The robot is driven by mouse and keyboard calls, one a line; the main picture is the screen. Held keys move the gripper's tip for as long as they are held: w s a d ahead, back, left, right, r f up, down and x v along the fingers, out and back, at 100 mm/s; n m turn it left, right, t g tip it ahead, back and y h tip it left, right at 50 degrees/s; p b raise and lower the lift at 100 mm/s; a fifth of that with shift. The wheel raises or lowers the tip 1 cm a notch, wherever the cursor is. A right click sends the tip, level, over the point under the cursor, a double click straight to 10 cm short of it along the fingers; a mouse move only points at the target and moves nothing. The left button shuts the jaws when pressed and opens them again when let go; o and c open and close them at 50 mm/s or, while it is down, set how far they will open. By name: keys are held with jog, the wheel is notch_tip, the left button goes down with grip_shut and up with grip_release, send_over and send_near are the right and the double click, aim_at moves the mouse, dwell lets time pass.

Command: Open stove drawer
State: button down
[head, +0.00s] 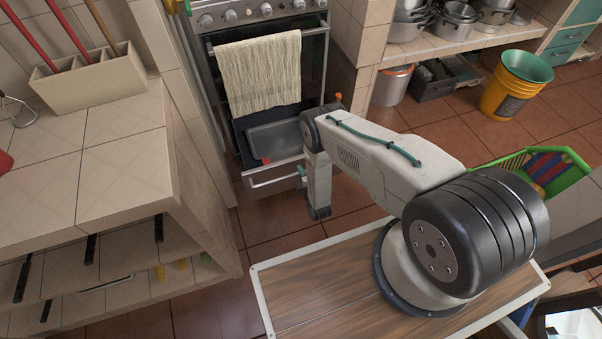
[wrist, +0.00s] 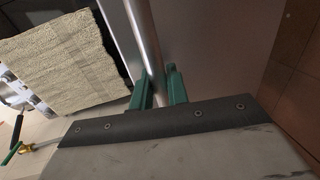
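The stove (head: 265,22) stands at the back centre in the head view. Its lower drawer (head: 275,165) is pulled out partway, and a grey metal pan (head: 275,138) shows inside. The drawer's silver bar handle (head: 268,182) runs along its front. My gripper (head: 302,176) is at the right end of this handle, mostly hidden behind my arm. In the wrist view the green fingers (wrist: 160,88) sit on either side of the silver handle bar (wrist: 144,40), close against it, with the drawer front (wrist: 210,45) beyond.
A cream towel (head: 260,75) hangs on the oven door's rail above the drawer. A tiled counter (head: 120,170) stands at the left. A green basket (head: 535,170) and yellow bucket (head: 505,95) are at the right. Bare floor (head: 285,215) lies before the drawer.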

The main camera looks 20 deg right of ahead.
jog(key=c, duration=1.4)
grip_release()
jog(key=shift+a, duration=0.2)
jog(key=shift+d, duration=0.1)
jog(key=s+r, duration=0.1)
jog(key=s, duration=0.6)
jog(key=shift+s+r, duration=0.25)
jog(key=shift+s, duration=0.1)
